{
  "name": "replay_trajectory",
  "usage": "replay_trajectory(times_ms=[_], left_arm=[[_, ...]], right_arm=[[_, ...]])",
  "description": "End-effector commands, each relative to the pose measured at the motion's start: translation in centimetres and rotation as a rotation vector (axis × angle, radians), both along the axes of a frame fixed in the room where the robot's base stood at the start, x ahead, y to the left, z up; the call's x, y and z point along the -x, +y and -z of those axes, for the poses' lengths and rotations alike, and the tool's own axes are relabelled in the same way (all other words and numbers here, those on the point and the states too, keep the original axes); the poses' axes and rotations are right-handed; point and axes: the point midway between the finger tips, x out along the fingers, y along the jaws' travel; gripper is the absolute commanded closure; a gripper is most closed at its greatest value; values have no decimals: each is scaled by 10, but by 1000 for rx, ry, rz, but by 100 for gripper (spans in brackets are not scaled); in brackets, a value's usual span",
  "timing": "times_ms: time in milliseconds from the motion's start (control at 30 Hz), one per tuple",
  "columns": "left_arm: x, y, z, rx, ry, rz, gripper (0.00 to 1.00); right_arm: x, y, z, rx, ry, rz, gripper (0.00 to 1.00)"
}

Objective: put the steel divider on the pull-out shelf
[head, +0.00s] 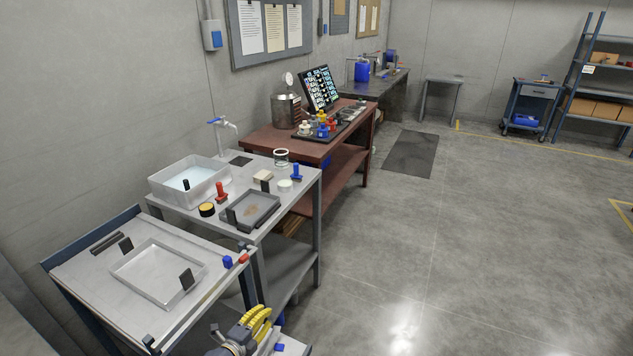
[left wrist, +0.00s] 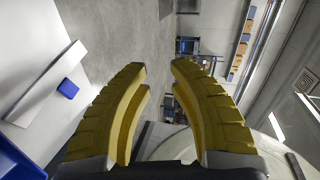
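My left gripper (head: 258,318), with yellow ribbed fingers, is at the bottom centre of the head view, to the right of the near bench. In the left wrist view its fingers (left wrist: 158,70) stand apart with nothing between them. Beside it, a pale surface (head: 296,348) with a blue piece (head: 279,347) shows at the bottom edge; this may be the pull-out shelf, mostly hidden. The left wrist view shows a pale strip (left wrist: 42,86) with a blue block (left wrist: 68,88) left of the fingers. I cannot tell which thing is the steel divider. My right gripper is not in view.
Behind stands a table with a basin (head: 190,180) and a grey tray (head: 252,210). The floor to the right is clear.

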Motion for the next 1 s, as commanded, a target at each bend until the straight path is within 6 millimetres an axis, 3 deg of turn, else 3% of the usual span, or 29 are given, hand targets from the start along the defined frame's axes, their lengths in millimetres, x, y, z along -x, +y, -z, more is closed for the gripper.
replay_trajectory(times_ms=[100, 200, 400, 567, 700, 800, 1000], left_arm=[[15, 10, -44, 112, -102, -152, 80], [32, 30, -74, 193, -155, -301, 80], [82, 84, -107, 312, -151, -615, 80], [138, 123, -113, 370, -50, -846, 80], [195, 145, -108, 387, 95, -1006, 80], [228, 151, -105, 384, 196, -1072, 80], [276, 153, -103, 369, 347, -1132, 80]], right_arm=[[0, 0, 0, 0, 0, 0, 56], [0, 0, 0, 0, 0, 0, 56], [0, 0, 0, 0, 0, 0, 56], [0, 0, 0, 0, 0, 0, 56], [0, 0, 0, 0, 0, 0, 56], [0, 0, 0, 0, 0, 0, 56], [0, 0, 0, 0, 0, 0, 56]])
